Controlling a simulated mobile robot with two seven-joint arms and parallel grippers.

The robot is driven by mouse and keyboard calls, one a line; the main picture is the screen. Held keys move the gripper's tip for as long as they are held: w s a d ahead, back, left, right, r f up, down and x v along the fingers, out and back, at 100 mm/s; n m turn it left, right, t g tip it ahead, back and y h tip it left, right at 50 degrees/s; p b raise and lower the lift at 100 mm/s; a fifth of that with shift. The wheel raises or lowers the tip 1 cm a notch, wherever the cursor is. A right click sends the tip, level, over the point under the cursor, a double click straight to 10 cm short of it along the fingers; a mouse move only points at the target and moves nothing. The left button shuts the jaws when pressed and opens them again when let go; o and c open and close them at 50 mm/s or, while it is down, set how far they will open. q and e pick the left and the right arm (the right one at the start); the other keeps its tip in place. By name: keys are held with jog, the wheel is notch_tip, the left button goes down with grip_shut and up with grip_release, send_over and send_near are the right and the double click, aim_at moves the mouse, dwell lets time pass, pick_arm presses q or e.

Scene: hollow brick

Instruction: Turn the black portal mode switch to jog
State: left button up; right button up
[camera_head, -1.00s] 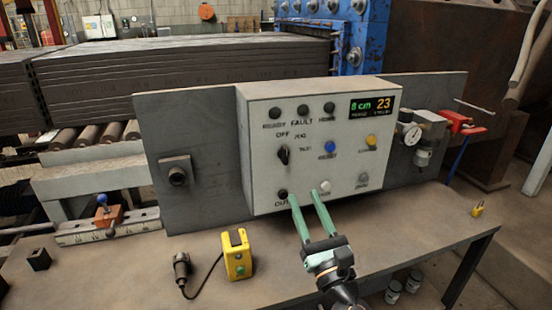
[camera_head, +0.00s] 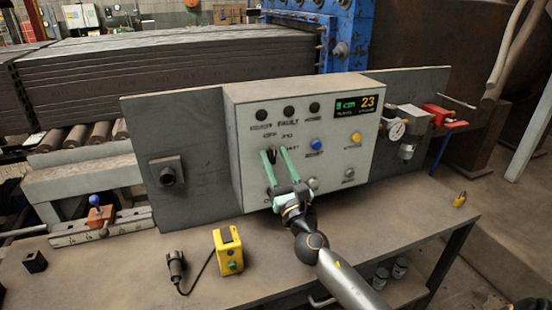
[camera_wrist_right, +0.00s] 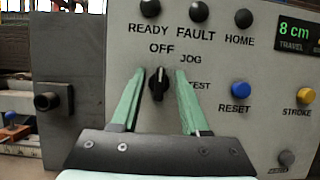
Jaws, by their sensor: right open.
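The black mode switch (camera_head: 272,156) is on the grey front of the control box (camera_head: 234,130), with labels OFF, JOG and TEST around it. In the right wrist view the black knob (camera_wrist_right: 158,84) stands close to upright, its pale mark pointing up under OFF. JOG is to its upper right. My right gripper (camera_head: 274,152) has its green fingers pointing at the panel, one on each side of the switch. In the wrist view its open fingers (camera_wrist_right: 158,90) flank the knob with gaps on both sides. My left gripper is not in view.
A blue RESET button (camera_wrist_right: 235,89) and a yellow STROKE button (camera_wrist_right: 305,95) are right of the switch. The lit display (camera_head: 357,106) reads 8 cm and 23. A yellow box (camera_head: 228,250) and a black plug with cable (camera_head: 176,266) lie on the bench below.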

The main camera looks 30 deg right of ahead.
grip_shut()
jog(key=shift+m, duration=0.4)
dwell(0.4)
jog(key=m+h, duration=0.1)
jog(key=m, duration=0.2)
jog(key=m+g+h, duration=0.1)
jog(key=m+h, duration=0.1)
jog(key=m, duration=0.1)
jog(key=shift+g+h, duration=0.3)
jog(key=m+g, duration=0.1)
jog(key=m, duration=0.1)
jog(key=m+h, duration=0.1)
jog(key=m, duration=0.2)
jog(key=shift+g+h, duration=0.3)
jog(key=shift+g, duration=0.1)
jog(key=shift+m, duration=0.5)
grip_release()
jog(key=shift+s+f, duration=0.1)
